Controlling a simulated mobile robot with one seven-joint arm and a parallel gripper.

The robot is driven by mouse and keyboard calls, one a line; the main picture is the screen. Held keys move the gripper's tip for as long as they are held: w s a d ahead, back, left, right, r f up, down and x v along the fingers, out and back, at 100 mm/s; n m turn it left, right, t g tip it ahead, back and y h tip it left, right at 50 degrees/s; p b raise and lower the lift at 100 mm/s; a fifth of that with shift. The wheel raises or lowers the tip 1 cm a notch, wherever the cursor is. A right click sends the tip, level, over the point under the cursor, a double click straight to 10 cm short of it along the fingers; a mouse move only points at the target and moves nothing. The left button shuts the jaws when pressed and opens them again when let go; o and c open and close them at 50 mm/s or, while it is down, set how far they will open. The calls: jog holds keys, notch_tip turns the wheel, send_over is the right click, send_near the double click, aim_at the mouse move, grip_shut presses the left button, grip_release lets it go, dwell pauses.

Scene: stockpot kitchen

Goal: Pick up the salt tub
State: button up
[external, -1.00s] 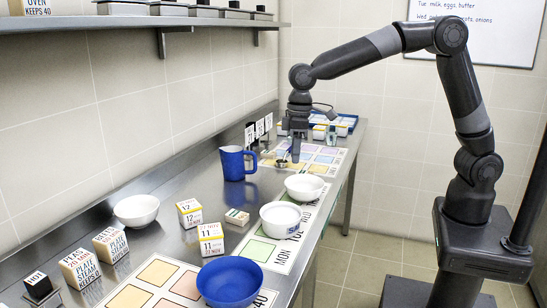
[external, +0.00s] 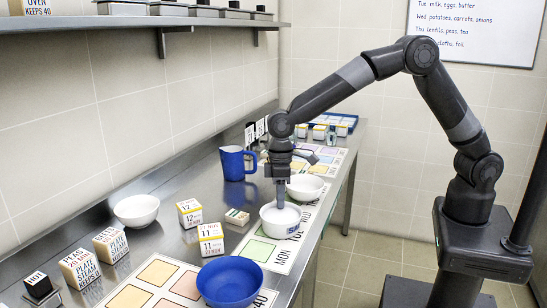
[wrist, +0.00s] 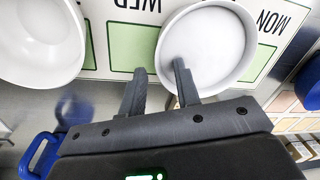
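The salt tub (external: 281,222) is a round white tub with blue lettering, partly readable as "SA", and white contents. It stands upright on a calendar mat on the steel counter. In the wrist view the salt tub (wrist: 215,75) is at upper centre. My gripper (external: 281,205) points down at the tub's far side in the external view. In the wrist view my gripper (wrist: 160,67) is open, with one finger over the tub's inside and the other outside its rim. I cannot tell whether either finger touches the tub.
A white bowl (external: 305,188) stands close behind the tub. A blue jug (external: 235,164) is at back left and a blue bowl (external: 230,284) in front. Small printed boxes (external: 210,238) stand left of the tub. A shelf (external: 150,22) overhangs the wall side.

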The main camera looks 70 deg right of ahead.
aim_at(280, 211)
jog(key=f, duration=0.4)
jog(key=shift+a, duration=0.2)
jog(key=shift+c, duration=0.3)
jog(key=shift+r, duration=0.1)
grip_shut()
